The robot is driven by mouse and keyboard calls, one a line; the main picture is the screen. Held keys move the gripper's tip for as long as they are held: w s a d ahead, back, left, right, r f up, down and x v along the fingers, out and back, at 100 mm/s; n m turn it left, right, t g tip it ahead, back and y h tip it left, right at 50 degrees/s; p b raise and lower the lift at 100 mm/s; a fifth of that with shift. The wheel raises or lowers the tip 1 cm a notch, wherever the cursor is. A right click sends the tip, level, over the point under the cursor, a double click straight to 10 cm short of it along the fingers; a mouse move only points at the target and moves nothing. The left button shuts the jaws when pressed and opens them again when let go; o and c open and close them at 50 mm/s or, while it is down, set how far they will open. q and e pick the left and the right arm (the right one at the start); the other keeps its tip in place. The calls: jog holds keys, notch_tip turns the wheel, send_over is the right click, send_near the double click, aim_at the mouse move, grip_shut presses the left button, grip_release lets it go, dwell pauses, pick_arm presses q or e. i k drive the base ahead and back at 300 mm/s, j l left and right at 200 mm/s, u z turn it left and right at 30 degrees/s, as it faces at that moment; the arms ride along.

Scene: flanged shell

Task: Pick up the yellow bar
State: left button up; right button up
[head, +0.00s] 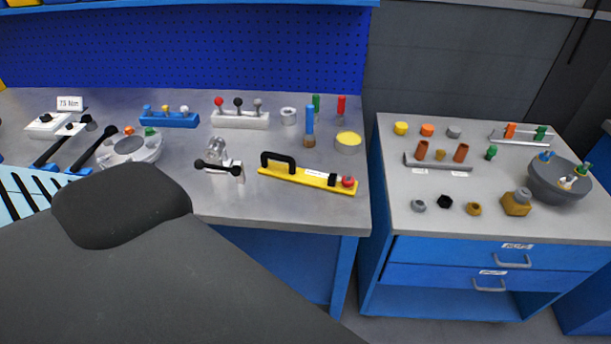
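The yellow bar (285,177) lies flat on the grey workbench (220,201), near its front right part. It has a black arched handle (277,161) at its left end, a white label and black piece in the middle, and a red knob (348,181) at its right end. Nothing holds it. Neither of my grippers shows in the head view. A large dark grey part, which seems to be mine, covers the lower left and hides the front of the bench there.
Left of the bar stands a metal clamp with a black handle (219,168). Behind it are a yellow-topped round can (348,141), a blue-handled tool (309,122) and a white block with knobs (240,119). A gap separates the bench from the right-hand cabinet (450,220).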

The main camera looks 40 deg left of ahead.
aim_at(290, 173)
jog(key=k+j+z, duration=0.15)
jog(key=j, duration=0.3)
jog(key=k+j+z, duration=0.15)
jog(key=j, duration=0.25)
jog(key=k+j+z, duration=0.15)
jog(key=j, duration=0.3)
jog(key=k+j+z, duration=0.15)
jog(key=j, duration=0.2)
